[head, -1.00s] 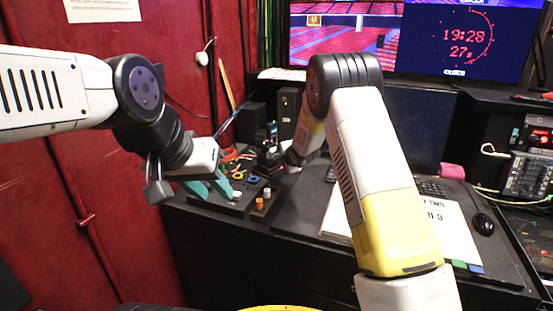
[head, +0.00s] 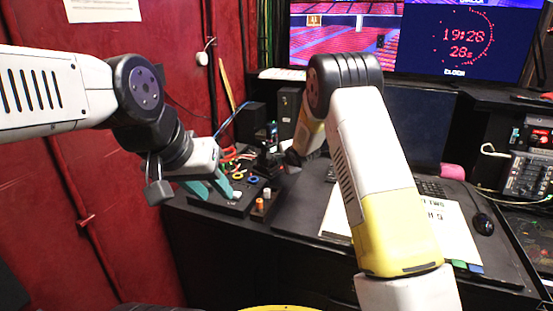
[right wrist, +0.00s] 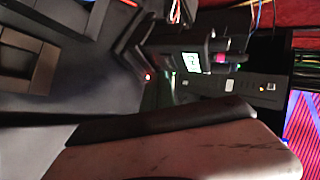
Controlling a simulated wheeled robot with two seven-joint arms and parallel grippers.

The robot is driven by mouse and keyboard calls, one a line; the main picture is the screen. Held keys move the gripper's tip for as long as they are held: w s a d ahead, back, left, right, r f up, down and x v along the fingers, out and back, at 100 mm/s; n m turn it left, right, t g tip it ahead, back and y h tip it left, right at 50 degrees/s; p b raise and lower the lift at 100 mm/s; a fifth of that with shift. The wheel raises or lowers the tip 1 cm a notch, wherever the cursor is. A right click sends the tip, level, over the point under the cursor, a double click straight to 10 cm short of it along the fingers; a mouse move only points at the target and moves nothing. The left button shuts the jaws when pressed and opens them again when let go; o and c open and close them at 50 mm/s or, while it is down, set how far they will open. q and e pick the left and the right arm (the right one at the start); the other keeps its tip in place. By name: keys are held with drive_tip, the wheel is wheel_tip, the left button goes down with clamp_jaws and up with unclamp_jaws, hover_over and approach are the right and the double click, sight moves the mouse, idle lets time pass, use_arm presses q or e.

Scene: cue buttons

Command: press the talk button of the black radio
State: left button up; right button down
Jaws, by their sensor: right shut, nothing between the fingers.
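The black radio (head: 268,158) stands upright at the back of the desk's left part. It also shows in the right wrist view (right wrist: 205,45), lying sideways in the picture with a lit green-white screen. I cannot make out its talk button. My right gripper (head: 293,158) is just right of the radio in the head view, partly hidden by my right forearm. It is shut and empty; its fingers (right wrist: 240,125) fill the lower right wrist view, apart from the radio in the picture. My left gripper (head: 214,189), with teal fingers apart, hangs over the black button panel (head: 232,208).
Orange and white knobs (head: 263,200) stand on a small block beside the panel. Dark speakers (head: 288,108) stand behind the radio. A laptop (head: 415,125), papers (head: 450,228) and a mouse (head: 483,224) lie to the right. A red wall (head: 80,190) bounds the left.

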drive_tip(key=shift+w+a, duration=0.1)
idle(0.6)
drive_tip(key=shift+w+a, duration=0.15)
drive_tip(key=shift+a, duration=0.1)
drive_tip(key=shift+w+a, duration=0.2)
drive_tip(key=shift+a, duration=0.15)
idle(1.8)
drive_tip(key=shift+d, duration=0.1)
drive_tip(key=shift+s+d, duration=0.45)
drive_tip(key=shift+d, duration=0.1)
drive_tip(key=shift+s+d, duration=0.75)
drive_tip(key=shift+d, duration=0.3)
drive_tip(key=shift+s+d, duration=0.75)
drive_tip(key=shift+d, duration=0.25)
drive_tip(key=shift+r, duration=0.1)
